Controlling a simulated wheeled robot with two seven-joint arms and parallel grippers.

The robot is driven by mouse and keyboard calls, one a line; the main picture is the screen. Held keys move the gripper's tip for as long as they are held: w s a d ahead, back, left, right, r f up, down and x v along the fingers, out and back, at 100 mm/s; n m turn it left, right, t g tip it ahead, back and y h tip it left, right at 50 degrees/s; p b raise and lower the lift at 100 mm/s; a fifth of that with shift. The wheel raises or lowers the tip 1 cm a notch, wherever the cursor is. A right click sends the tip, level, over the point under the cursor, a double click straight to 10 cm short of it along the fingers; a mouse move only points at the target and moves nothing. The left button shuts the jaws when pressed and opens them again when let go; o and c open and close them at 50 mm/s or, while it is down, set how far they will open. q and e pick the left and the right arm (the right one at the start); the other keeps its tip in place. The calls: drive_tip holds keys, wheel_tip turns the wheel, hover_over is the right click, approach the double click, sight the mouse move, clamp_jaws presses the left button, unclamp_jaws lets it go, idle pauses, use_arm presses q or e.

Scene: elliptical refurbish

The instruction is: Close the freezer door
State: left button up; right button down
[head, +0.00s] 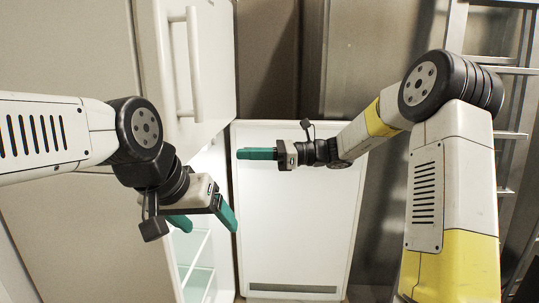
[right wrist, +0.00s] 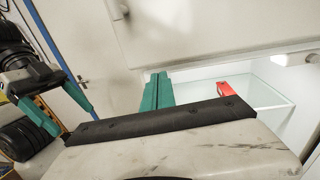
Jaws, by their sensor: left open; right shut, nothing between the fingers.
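The freezer door (head: 300,225) is a white panel standing open in the middle of the head view, with a grey strip near its bottom. The freezer compartment (head: 196,250) is open to its left, with pale glassy shelves inside. My right gripper (head: 243,154) is shut and empty, in front of the upper part of the door panel and pointing left. Contact with the door cannot be told. Its closed teal fingers also show in the right wrist view (right wrist: 158,88). My left gripper (head: 210,228) is open and empty in front of the compartment opening.
The closed upper door (head: 165,85) with a vertical white handle (head: 193,65) is above the compartment. A red item (right wrist: 232,88) sits inside the compartment in the right wrist view. A metal rack (head: 515,100) stands at the right.

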drive_tip(key=shift+s+a, duration=0.15)
drive_tip(key=shift+a, duration=1.2)
drive_tip(key=shift+s+a, duration=0.1)
drive_tip(key=shift+a, duration=1.2)
